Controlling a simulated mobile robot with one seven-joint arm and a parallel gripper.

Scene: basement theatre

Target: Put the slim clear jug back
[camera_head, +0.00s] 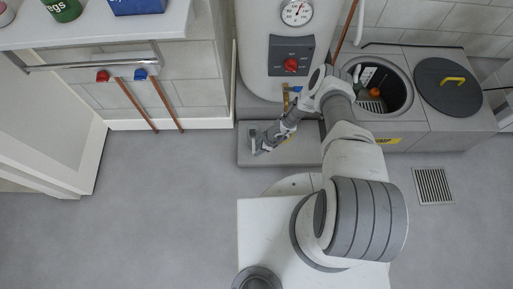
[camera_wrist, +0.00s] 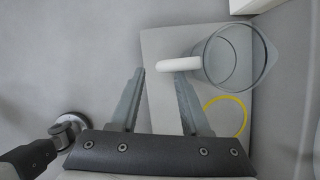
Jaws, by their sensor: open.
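A slim clear jug (camera_wrist: 232,62) with a white handle (camera_wrist: 180,64) shows in the wrist view, at the upper right, over a pale grey slab (camera_wrist: 160,42). Its handle points left, toward my fingertips. My gripper (camera_wrist: 158,73) is open and empty, with the handle's tip just beyond the right finger; I cannot tell whether they touch. In the head view my gripper (camera_head: 256,143) hangs low over the grey plinth (camera_head: 300,155) below the white boiler. I cannot make out the jug in that view.
A yellow ring (camera_wrist: 243,112) shows beside the jug, and a round metal fitting (camera_wrist: 68,128) at left. The white boiler (camera_head: 262,30) stands behind. An open round pit (camera_head: 395,88) and a grey lid (camera_head: 446,100) lie to the right. Floor at left is clear.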

